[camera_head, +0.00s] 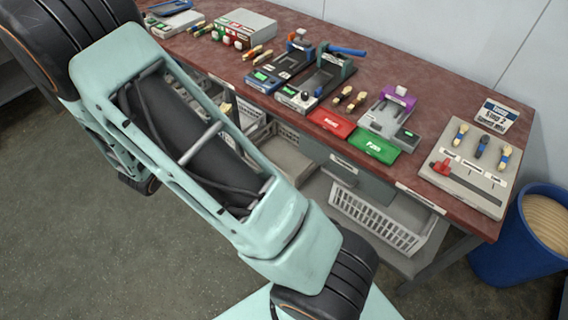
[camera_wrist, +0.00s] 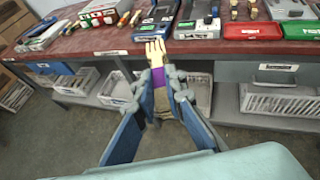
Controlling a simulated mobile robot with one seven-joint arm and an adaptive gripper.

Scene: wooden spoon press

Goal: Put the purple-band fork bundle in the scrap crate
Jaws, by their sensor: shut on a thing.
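In the wrist view my gripper (camera_wrist: 159,86) is shut on a fork bundle (camera_wrist: 155,52), with pale wooden tines pointing away from me and a purple band (camera_wrist: 158,77) between the fingers. The bundle is held in the air in front of the bench, apart from it. In the head view my arm hides the gripper. Several light crates stand on the lower shelf, among them one at the right of the wrist view (camera_wrist: 283,98), one at the middle (camera_wrist: 200,92) and one at the left (camera_wrist: 113,88). I cannot read which is the scrap crate.
The red-brown bench top (camera_head: 440,95) holds a red tray (camera_head: 331,122), a green tray (camera_head: 374,146), a press (camera_head: 330,70) and a grey board with several bundles (camera_head: 466,182). A blue bin (camera_head: 508,250) stands at the right end. The grey floor (camera_head: 180,240) before the bench is clear.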

